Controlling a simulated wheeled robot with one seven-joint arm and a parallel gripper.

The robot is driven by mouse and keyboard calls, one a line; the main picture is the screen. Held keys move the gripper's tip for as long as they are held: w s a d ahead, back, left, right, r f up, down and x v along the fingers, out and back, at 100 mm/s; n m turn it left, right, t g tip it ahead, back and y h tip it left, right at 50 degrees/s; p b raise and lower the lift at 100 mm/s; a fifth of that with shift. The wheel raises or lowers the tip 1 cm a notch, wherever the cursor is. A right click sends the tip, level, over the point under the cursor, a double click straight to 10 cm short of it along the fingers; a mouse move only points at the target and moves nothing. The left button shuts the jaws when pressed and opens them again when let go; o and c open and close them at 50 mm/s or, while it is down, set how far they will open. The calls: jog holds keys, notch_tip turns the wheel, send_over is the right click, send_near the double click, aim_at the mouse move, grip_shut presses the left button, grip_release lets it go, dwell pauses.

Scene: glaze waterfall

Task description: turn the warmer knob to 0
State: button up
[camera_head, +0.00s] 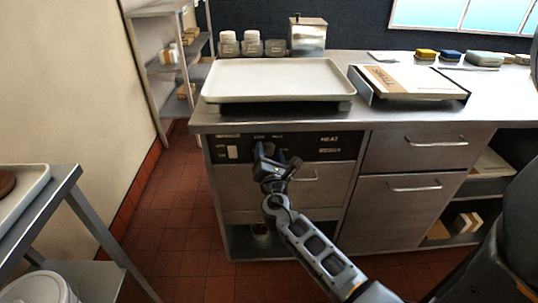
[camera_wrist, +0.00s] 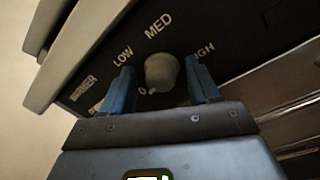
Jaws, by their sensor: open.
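The warmer knob (camera_wrist: 161,72) is a round grey dial on the dark control panel (camera_head: 318,147), with LOW, MED and HIGH printed around it and a 0 at its lower left in the wrist view. A small pale mark shows at the knob's lower-left edge, close to the 0; I cannot tell surely that it is the pointer. My gripper (camera_wrist: 161,78) is open, its two blue fingers on either side of the knob, with a gap visible at least on the right. In the head view my gripper (camera_head: 270,158) hides the knob.
A drawer handle (camera_head: 305,179) is just below. The counter above holds a pale tray (camera_head: 278,95) and a boxed item (camera_head: 410,82). The floor in front is clear.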

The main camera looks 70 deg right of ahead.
jog(key=shift+f, duration=0.1)
jog(key=v, duration=0.8)
jog(key=shift+b, duration=0.35)
